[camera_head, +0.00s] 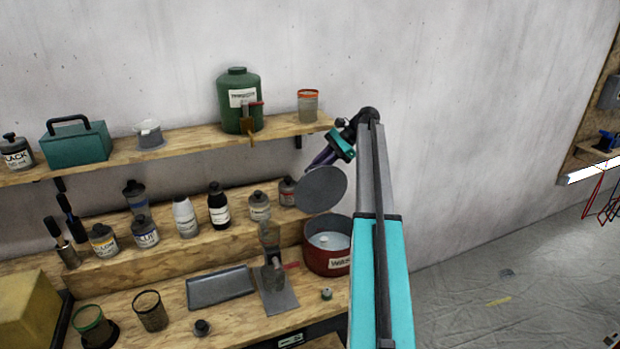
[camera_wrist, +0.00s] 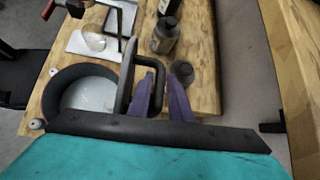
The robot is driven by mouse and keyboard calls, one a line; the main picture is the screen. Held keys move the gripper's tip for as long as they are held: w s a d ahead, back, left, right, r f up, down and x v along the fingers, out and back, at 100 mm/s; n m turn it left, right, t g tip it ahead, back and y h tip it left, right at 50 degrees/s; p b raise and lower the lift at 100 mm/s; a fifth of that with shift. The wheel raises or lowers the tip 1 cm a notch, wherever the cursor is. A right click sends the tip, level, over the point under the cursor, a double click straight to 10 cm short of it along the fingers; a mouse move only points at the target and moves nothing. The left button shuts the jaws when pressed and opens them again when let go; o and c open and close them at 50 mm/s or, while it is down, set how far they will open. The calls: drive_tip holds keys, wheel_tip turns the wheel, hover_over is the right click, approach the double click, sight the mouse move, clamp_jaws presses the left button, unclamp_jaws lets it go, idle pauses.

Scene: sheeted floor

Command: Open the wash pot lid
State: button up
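The wash pot (camera_head: 328,259) is a red round pot at the right end of the bench, with pale liquid inside. It also shows in the wrist view (camera_wrist: 57,88), lower left. Its grey round lid (camera_head: 321,190) stands steeply tilted up above the pot's back side, so the mouth is uncovered. The wrist view shows the lid (camera_wrist: 127,78) nearly edge-on, with a dark loop handle (camera_wrist: 150,62). My gripper (camera_head: 322,161) is behind the lid. Its purple fingers (camera_wrist: 159,80) straddle the handle bar, which seems to fill the gap between their tips.
Several bottles (camera_head: 218,205) stand on the raised step left of the pot. A shelf (camera_head: 180,146) above holds a green canister (camera_head: 238,98) and a cup (camera_head: 308,105). A grey tray (camera_head: 220,287) and a small metal stand (camera_head: 275,280) lie in front. Floor on the right is mostly clear.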

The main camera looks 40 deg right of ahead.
drive_tip(key=v, duration=0.9)
drive_tip(key=shift+s, duration=0.1)
idle(0.5)
